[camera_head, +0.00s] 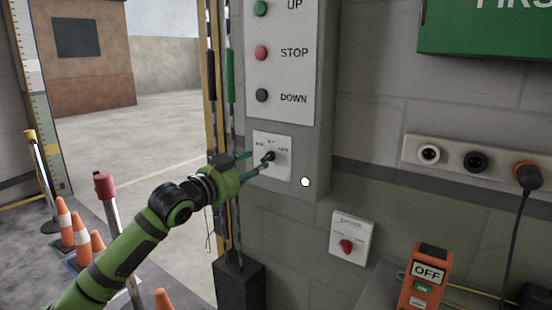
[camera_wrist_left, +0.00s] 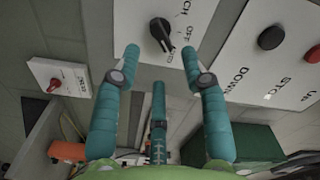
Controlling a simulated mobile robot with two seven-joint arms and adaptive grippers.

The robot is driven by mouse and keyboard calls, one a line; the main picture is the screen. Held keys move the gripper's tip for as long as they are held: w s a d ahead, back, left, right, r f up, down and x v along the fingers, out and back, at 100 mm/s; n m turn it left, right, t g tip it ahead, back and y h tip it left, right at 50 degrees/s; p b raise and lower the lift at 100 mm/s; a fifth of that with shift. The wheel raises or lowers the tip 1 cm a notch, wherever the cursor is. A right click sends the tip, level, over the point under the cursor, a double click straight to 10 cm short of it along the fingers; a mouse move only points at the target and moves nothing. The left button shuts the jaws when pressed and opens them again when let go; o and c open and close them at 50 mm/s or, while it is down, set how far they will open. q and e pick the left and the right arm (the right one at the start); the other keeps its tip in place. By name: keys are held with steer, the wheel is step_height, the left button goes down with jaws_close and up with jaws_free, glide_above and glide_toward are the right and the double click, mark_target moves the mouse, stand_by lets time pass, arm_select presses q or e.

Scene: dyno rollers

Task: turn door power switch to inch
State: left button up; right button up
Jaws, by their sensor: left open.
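The door power switch is a black rotary knob (camera_head: 268,157) on a white plate (camera_head: 284,170) below the UP, STOP and DOWN buttons. In the left wrist view the knob (camera_wrist_left: 161,34) is near the top, tilted, with "CH" and "OFF" lettering to its right. Which label it points to, I cannot tell. My left gripper (camera_head: 257,165) is open in front of the plate. In the wrist view its teal fingers (camera_wrist_left: 161,62) are spread, two on either side of the knob's lower end and one below. Contact with the knob is not clear. My right gripper is out of view.
A red-knobbed switch box (camera_head: 350,239) is on the wall lower right. An orange device marked OFF (camera_head: 424,280) stands by a cable. Sockets (camera_head: 474,161) line the right wall. Cones (camera_head: 66,224) and posts stand at the left, by the open doorway.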

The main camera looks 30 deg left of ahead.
mark_target(267, 160)
arm_select(q)
steer(key=w, duration=0.1)
steer(key=p, duration=0.1)
steer(key=w, duration=0.1)
steer(key=shift+w+a+r, duration=0.2)
steer(key=shift+w+a, duration=0.05)
steer(key=shift+w, duration=0.1)
steer(key=shift+w+d+f+p, duration=0.1)
steer(key=shift+w+d+p, duration=0.15)
steer(key=shift+w, duration=0.35)
steer(key=shift+w+d+p, duration=0.1)
steer(key=shift+w+p, duration=0.25)
steer(key=shift+w, duration=0.2)
steer(key=shift+w+d, duration=0.1)
steer(key=shift+w, duration=0.15)
steer(key=shift+f, duration=0.15)
jaws_close()
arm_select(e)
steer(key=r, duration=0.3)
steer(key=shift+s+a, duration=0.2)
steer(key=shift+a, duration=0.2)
